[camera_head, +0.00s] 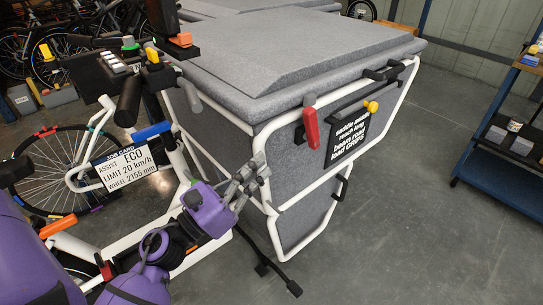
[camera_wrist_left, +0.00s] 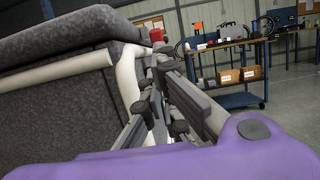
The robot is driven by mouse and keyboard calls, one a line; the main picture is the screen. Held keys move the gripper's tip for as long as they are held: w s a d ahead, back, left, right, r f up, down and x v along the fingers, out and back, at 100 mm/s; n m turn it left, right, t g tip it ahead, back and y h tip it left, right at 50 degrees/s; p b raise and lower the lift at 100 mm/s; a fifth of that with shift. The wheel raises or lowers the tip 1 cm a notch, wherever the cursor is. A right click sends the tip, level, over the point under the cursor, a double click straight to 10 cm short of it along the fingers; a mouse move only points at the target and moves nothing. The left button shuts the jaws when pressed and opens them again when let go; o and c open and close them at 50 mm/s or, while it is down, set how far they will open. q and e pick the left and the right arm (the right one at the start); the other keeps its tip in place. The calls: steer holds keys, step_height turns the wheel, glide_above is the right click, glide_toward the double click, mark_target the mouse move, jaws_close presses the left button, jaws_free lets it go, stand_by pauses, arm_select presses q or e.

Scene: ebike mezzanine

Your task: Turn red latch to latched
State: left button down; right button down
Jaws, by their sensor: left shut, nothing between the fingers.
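My right gripper is not in view.
A black sign (camera_head: 350,128) with white text and a yellow knob (camera_head: 371,106) sit right of the latch. A job card (camera_head: 125,165) hangs on the bike at left. A blue shelf cart (camera_head: 500,150) stands at far right. The floor between is clear.

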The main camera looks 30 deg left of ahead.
mark_target(307, 122)
arm_select(q)
steer(key=p+x, duration=0.3)
steer(key=x, duration=0.8)
steer(key=shift+w+d+r, duration=0.15)
steer(key=shift+w, duration=0.1)
steer(key=shift+w+d+r, duration=0.1)
steer(key=shift+w+d, duration=0.1)
steer(key=shift+w, duration=0.35)
steer(key=shift+w+d+r+p, duration=0.25)
steer(key=shift+w+r+p, duration=0.15)
steer(key=shift+w+r, duration=0.3)
steer(key=shift+s+f, duration=0.1)
